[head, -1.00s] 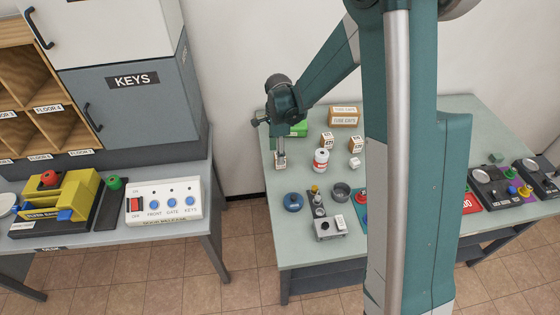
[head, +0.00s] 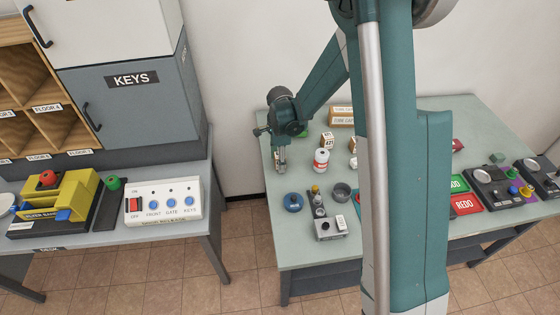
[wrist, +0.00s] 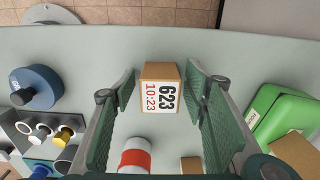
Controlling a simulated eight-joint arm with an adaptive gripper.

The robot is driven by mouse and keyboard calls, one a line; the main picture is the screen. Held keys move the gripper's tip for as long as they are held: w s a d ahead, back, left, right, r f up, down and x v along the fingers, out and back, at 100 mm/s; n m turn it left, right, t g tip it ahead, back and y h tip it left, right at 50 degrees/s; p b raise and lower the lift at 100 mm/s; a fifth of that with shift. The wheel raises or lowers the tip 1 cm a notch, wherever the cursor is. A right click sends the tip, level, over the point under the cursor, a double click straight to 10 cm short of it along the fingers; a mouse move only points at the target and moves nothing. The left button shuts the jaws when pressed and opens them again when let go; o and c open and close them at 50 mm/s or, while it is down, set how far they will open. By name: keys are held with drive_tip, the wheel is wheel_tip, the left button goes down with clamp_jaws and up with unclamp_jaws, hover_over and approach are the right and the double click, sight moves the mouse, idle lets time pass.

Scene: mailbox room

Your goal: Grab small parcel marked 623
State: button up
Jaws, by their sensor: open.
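The small parcel marked 623 (wrist: 160,88) is a brown box with a white label that also reads 10:23 in red. It stands on the grey-green table (head: 262,190) near its left edge. My gripper (wrist: 163,84) is open, with one finger on each side of the parcel and a gap to each. In the head view my gripper (head: 280,161) points down at the table's left part, and its fingers mostly hide the parcel.
A red-and-white can (head: 321,160) stands close on the right, with another small parcel (head: 327,140) behind it. A green box (wrist: 280,118) is beside the right finger. A blue round object (head: 292,202) and a grey device (head: 328,228) are nearer the front.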

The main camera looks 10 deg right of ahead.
drive_tip(key=shift+c, duration=0.5)
drive_tip(key=c, duration=0.9)
drive_tip(key=shift+r+p, duration=0.65)
drive_tip(key=shift+r, duration=4.35)
